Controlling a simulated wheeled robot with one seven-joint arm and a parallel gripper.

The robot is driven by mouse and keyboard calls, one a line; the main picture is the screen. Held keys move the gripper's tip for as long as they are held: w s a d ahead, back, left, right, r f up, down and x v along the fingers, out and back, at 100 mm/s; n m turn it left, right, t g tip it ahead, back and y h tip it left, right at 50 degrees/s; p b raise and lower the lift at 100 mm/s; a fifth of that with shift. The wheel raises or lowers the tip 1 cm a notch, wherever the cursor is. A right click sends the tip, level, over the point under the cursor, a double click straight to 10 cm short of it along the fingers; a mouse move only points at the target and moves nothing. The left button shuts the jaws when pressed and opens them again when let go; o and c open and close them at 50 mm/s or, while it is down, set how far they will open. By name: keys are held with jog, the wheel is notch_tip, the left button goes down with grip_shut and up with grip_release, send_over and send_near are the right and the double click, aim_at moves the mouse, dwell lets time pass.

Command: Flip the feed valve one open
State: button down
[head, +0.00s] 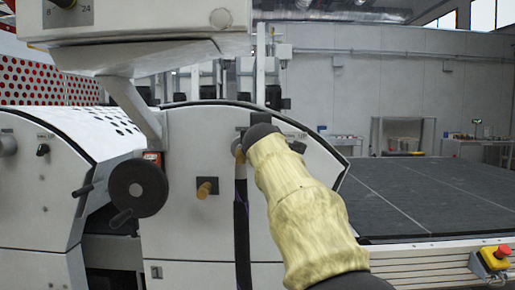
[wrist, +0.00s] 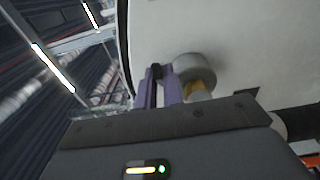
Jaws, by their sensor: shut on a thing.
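The feed valve one (wrist: 194,69) shows in the wrist view as a round grey metal body with a brass-coloured part (wrist: 201,90) under it, on a pale panel. In the head view a bit of the valve (head: 237,146) shows at the left edge of my arm. My gripper (wrist: 161,72) has two purple fingers close together beside the grey body, with a small dark piece at their tips. It is shut on the valve's handle, which is mostly hidden.
A brass-coloured knob on a black plate (head: 207,187) and a black handwheel (head: 138,187) sit left of my gripper. A dark flat table (head: 420,195) and a red emergency button (head: 502,252) are at the right. An overhanging white housing (head: 150,25) is above.

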jog(key=shift+a+f+m+h+b, duration=0.1)
jog(key=shift+a+m+h+b, duration=0.15)
jog(key=shift+h+b, duration=0.35)
jog(key=c, duration=1.5)
grip_release()
jog(key=shift+d, duration=0.1)
jog(key=shift+s, duration=0.15)
jog(key=s+b, duration=0.2)
jog(key=s, duration=0.3)
jog(key=s+b, duration=0.3)
jog(key=s, duration=0.3)
jog(key=s+a+b, duration=0.1)
jog(key=s+b, duration=0.2)
jog(key=s, duration=0.3)
jog(key=shift+s, duration=0.1)
